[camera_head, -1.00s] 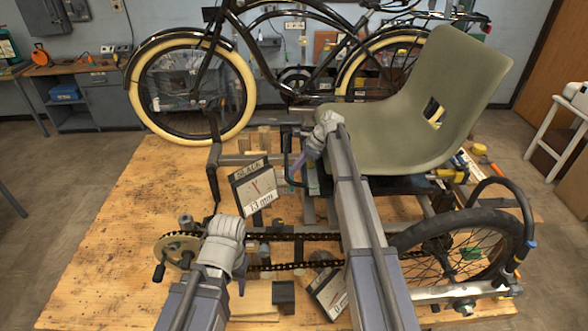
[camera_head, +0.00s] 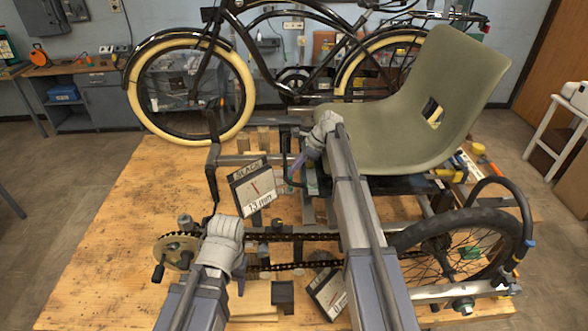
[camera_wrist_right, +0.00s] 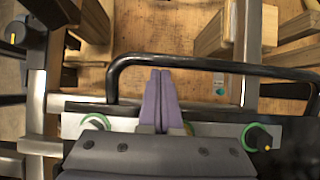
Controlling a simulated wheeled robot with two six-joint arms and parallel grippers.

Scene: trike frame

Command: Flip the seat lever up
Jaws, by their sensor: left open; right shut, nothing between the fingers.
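The green-grey seat (camera_head: 425,110) stands on the trike frame at the right of the head view. The seat lever (camera_wrist_right: 215,66) is a bent black bar, running across the right wrist view; in the head view its dark bent rod (camera_head: 286,172) shows left of the seat. My right gripper (camera_head: 293,176) is shut and empty beside it. In the wrist view its purple fingertips (camera_wrist_right: 160,72) reach the bar's edge; I cannot tell whether they touch. My left gripper (camera_head: 241,286) is near the chain at the front, its fingers mostly hidden behind my wrist.
The frame stands on a wooden platform (camera_head: 120,220). A chain (camera_head: 290,237) and a spoked wheel (camera_head: 465,250) lie in front. A BLACK-labelled card (camera_head: 254,186) stands left of the lever. A bicycle (camera_head: 290,50) stands behind. The platform's left side is clear.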

